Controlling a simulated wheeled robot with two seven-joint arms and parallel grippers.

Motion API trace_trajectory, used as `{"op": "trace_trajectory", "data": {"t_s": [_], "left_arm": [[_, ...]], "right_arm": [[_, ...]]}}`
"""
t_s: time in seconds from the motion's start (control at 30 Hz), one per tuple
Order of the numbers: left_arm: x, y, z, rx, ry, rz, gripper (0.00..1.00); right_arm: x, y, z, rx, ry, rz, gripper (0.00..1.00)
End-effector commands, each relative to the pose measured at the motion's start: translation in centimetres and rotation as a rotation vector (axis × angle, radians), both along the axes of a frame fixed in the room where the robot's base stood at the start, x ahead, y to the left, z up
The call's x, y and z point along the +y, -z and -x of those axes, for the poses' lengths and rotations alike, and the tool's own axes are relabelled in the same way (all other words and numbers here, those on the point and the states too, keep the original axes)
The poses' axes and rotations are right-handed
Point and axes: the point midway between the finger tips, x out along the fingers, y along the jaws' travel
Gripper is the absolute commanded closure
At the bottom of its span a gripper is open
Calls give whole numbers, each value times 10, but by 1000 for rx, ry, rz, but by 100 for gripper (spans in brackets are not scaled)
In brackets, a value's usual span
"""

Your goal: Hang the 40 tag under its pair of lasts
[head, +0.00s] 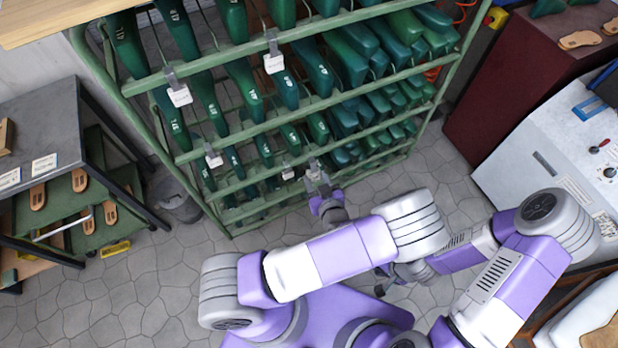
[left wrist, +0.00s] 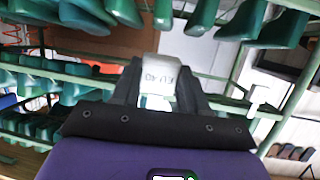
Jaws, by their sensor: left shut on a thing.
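My left gripper (head: 318,180) is in front of the lower rows of the green rack. In the head view the held tag (head: 313,169) is small, close to a rack rail. I cannot tell whether it touches the rail. Green lasts (head: 243,85) hang in pairs along the rack rails. My right gripper (head: 382,284) shows only as small dark parts behind my left arm; its jaws are unclear.
Other white tags hang on the rack (head: 225,215) rails: upper left (head: 180,95), upper middle (head: 274,63), lower left (head: 213,160) and near my left gripper (head: 287,173). A grey bench (head: 40,120) stands left, a white machine (head: 545,140) right.

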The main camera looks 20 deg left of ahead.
Motion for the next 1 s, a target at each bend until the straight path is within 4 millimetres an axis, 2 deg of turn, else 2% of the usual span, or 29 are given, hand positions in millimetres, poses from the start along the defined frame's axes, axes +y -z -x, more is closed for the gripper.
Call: {"op": "trace_trajectory", "data": {"t_s": [0.13, 0.3, 0.47, 1.0], "left_arm": [[9, -31, 11, -92, -75, -88, 86], [14, -50, 20, -128, -117, -133, 86], [20, -52, 17, -131, -124, -138, 86], [52, -51, -10, -129, -121, -136, 86]], "right_arm": [[0, 6, 0, 0, 0, 0, 77], [0, 8, 0, 0, 0, 0, 77], [0, 8, 0, 0, 0, 0, 77], [0, 13, 0, 0, 0, 0, 77]]}}
